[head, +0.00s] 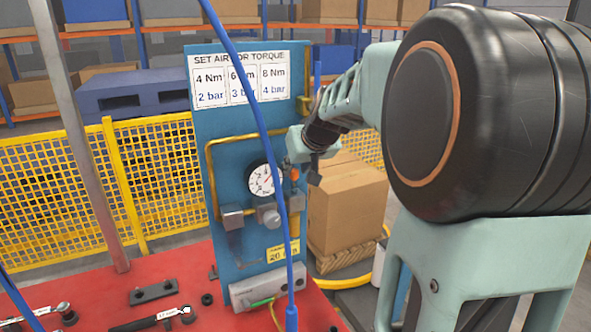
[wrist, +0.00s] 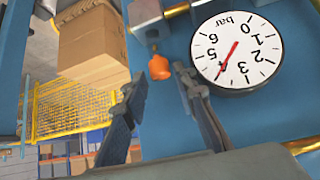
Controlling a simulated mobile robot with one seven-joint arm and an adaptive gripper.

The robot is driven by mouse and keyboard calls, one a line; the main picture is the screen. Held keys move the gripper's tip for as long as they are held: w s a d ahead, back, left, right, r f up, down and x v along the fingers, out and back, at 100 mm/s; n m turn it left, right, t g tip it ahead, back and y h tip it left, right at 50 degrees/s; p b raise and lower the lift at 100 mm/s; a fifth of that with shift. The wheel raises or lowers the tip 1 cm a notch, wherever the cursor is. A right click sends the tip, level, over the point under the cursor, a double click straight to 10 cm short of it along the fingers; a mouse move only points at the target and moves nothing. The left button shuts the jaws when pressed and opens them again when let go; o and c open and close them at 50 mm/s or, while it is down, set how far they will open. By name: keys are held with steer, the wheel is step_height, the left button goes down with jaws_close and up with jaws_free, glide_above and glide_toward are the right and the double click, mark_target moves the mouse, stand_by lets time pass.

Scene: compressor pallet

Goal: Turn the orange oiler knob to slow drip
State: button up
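In the head view a small bit of the orange knob (head: 295,174) shows beside the gauge, partly hidden by my gripper. My gripper (wrist: 155,84) is open and empty. Its two fingers stand apart, one on each side below the knob in the wrist view, with no clear contact. In the head view my gripper (head: 304,160) is at the right part of the blue panel. The knob's setting cannot be read.
A round pressure gauge (wrist: 237,55) sits close to the right finger in the wrist view; the head view shows it too (head: 263,180). A blue hose (head: 262,130) hangs before the blue panel (head: 230,130). A cardboard box (head: 345,205) stands behind right. Tools lie on the red bench (head: 190,270).

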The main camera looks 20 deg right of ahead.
steer(key=v, duration=0.6)
steer(key=shift+s+r, duration=0.1)
